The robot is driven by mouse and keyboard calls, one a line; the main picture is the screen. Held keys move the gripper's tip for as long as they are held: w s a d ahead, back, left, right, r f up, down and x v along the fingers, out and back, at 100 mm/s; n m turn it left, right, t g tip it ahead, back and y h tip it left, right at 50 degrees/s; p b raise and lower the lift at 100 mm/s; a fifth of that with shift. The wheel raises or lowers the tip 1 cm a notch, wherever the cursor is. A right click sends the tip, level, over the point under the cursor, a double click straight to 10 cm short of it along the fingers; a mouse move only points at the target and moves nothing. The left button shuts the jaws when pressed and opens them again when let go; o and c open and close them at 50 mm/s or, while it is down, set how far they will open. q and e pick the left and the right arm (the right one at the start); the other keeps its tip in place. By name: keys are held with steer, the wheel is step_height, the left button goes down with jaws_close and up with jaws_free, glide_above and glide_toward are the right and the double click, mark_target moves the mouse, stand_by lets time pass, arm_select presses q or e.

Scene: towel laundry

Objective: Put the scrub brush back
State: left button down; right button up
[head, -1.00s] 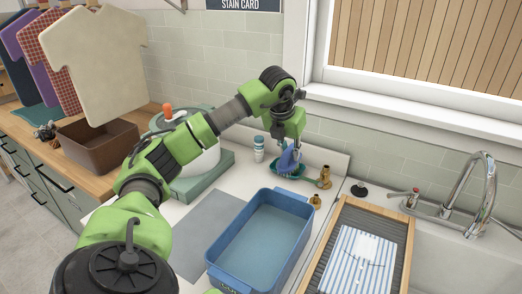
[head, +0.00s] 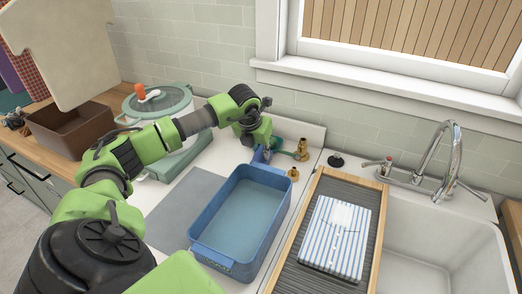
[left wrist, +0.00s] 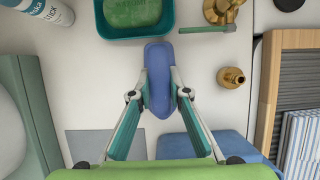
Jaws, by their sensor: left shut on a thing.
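The blue scrub brush (left wrist: 158,78) is held between the two fingers of my left gripper (left wrist: 158,94) in the left wrist view. In the head view my left gripper (head: 261,153) is low over the counter, just behind the blue basin (head: 199,229). Little of the brush shows there. A teal dish (left wrist: 165,32) with a green soap bar (left wrist: 131,12) lies just beyond the brush's far end. I cannot tell whether the brush touches the dish or the counter. My right gripper is not in view.
Brass fittings (left wrist: 230,77) stand right of the brush. A bottle (left wrist: 48,10) is at the upper left. A green-lidded pot (head: 158,100) stands left of my arm. A rack with striped cloth (head: 336,235) and the sink (head: 440,240) lie right.

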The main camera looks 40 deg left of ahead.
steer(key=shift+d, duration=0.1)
arm_select(q)
steer(key=c, duration=1.9)
jaws_free()
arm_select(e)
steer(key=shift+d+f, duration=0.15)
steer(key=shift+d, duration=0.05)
arm_select(q)
steer(key=b+v, duration=0.3)
steer(key=v, duration=0.9)
steer(key=shift+r, duration=0.1)
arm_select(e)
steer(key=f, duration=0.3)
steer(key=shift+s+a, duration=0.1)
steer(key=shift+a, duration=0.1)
arm_select(q)
steer(key=shift+s, duration=0.1)
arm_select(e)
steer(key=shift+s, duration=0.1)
